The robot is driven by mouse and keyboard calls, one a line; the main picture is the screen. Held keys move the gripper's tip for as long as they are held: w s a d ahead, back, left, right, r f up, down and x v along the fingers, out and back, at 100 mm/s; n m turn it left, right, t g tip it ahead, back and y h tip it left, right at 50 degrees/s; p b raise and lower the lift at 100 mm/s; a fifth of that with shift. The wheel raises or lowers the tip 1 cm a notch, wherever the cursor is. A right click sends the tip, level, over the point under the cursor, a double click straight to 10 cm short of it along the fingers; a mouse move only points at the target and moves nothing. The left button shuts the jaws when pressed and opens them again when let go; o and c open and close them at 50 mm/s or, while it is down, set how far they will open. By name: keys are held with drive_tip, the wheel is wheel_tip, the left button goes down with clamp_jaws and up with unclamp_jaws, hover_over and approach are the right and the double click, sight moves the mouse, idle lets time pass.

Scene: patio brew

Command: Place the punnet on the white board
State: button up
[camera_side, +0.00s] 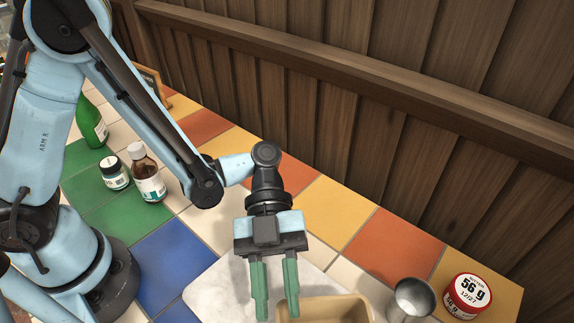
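The punnet, a tan open-topped box (335,309), is at the bottom edge of the view, with its lower part cut off. The white board (222,287), a pale marbled slab, lies left of and behind it. I cannot tell whether the punnet rests on the board or beside it. My gripper (276,312) points down with two green fingers apart and a gap between them. The right finger overlaps the punnet's left end in the picture; the left finger is in front of the board. I cannot see whether either finger touches the punnet.
A brown bottle (147,175), a dark jar (114,173) and a green bottle (91,124) stand at left. A wooden wall (330,110) rises behind the tiled top.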

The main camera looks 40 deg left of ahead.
drive_tip(key=w+a+r+n+t+y, duration=0.3)
drive_tip(key=w+a+n+t, duration=0.7)
drive_tip(key=n, duration=0.5)
drive_tip(key=a+r+n+t+y, duration=0.2)
drive_tip(key=a+n+t+y, duration=0.1)
drive_tip(key=a+n, duration=0.3)
drive_tip(key=w+a+r+n+t+y, duration=0.1)
drive_tip(key=a+r+n+t+y, duration=0.1)
drive_tip(key=a+n, duration=0.5)
drive_tip(key=a+t+y, duration=0.1)
drive_tip(key=a+y, duration=0.1)
drive_tip(key=a, duration=0.2)
drive_tip(key=shift+w+n, duration=0.2)
drive_tip(key=shift+n, duration=0.1)
